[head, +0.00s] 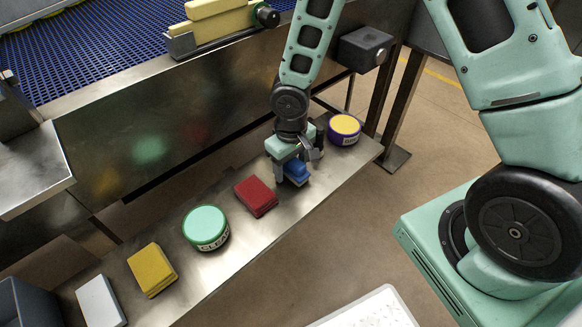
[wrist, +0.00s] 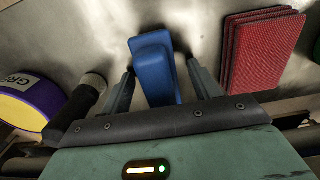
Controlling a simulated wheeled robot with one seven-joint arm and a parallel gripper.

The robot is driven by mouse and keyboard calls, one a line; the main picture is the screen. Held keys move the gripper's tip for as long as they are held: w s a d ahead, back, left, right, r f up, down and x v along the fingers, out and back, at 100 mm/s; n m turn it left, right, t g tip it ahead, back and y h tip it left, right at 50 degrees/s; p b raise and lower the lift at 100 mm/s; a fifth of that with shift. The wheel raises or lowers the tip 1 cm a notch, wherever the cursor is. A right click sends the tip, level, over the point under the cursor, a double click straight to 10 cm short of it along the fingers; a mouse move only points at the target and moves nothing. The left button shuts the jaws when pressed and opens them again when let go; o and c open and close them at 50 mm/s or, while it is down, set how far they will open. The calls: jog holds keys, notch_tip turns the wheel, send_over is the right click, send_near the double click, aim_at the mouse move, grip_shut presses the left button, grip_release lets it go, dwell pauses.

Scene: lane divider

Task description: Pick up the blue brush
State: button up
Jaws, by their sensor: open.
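The blue brush (head: 297,169) lies on the metal shelf, between a red stack and a purple-and-yellow round tub. In the wrist view the brush (wrist: 154,68) sits between the two open fingers of my gripper (wrist: 158,85), with its near end between the fingertips and its far end reaching past them. A gap shows on the right side; the left finger is close to the brush. In the head view my gripper (head: 292,172) is low over the shelf and hides part of the brush.
On the shelf (head: 185,290) are a red stack (head: 256,196), a green tub (head: 206,227), a yellow stack (head: 152,269), a white block (head: 100,301) and the purple-and-yellow tub (head: 344,128). A blue mesh conveyor (head: 100,45) runs behind. A white tray edge (head: 370,312) shows at the bottom.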

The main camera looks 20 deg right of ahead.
jog(key=c, duration=1.1)
notch_tip(320, 180, up, 10)
jog(key=shift+p, duration=1.25)
jog(key=shift+o, duration=0.7)
